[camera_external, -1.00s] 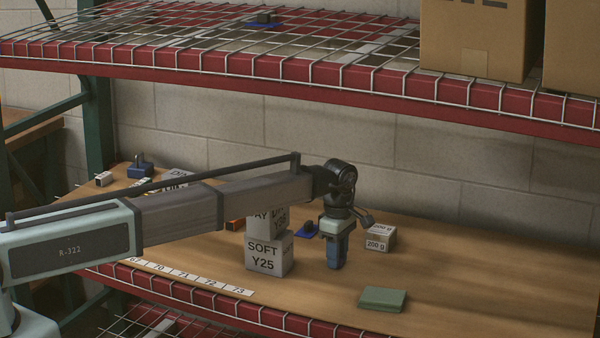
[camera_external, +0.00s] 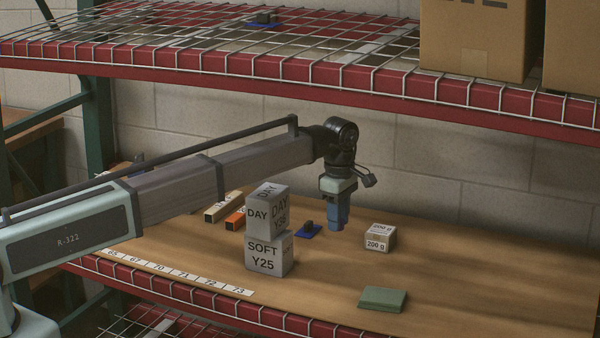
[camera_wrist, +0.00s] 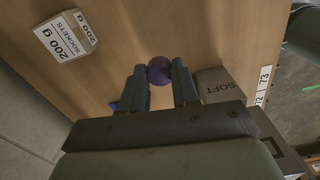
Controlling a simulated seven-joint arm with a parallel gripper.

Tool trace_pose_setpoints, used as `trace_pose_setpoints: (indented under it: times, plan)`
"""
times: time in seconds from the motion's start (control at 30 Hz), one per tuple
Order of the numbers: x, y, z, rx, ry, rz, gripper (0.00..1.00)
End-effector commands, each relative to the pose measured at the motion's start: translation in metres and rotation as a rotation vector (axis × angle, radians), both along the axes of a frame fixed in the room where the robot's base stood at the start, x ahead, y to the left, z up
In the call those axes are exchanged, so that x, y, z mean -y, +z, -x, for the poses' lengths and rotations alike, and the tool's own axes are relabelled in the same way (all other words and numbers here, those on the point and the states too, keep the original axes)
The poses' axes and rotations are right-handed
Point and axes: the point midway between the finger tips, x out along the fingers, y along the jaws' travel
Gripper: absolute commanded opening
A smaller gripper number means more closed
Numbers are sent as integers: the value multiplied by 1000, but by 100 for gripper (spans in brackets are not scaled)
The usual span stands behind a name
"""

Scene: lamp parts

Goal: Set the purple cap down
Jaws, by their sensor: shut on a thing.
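The purple cap (camera_wrist: 160,70) is a small round piece between the two fingertips in the wrist view. My gripper (camera_wrist: 160,78) is shut on it. In the external view my gripper (camera_external: 337,222) points straight down, with its fingertips above the wooden shelf board, between the stacked grey boxes and the small 200 g box. The cap cannot be made out in the external view.
Two stacked grey boxes (camera_external: 268,254) stand left of my gripper, with a blue piece (camera_external: 308,230) beside them. A 200 g box (camera_external: 380,238) stands to the right. A green pad (camera_external: 382,299) lies near the front. Bare wood lies between them. A wire shelf hangs above.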

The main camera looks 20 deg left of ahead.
Motion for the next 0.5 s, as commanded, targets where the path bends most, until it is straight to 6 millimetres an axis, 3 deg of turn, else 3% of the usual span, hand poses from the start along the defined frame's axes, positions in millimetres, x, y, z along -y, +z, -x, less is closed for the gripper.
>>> trace_pose_setpoints:
  times: [0.13, 0.27, 0.5]
  plan:
    - [-8, 1, -8, 0, 3, 0, 2]
    - [-31, 1, -31, 0, 12, 0, 2]
    - [-110, 1, -94, 0, 31, 0, 2]
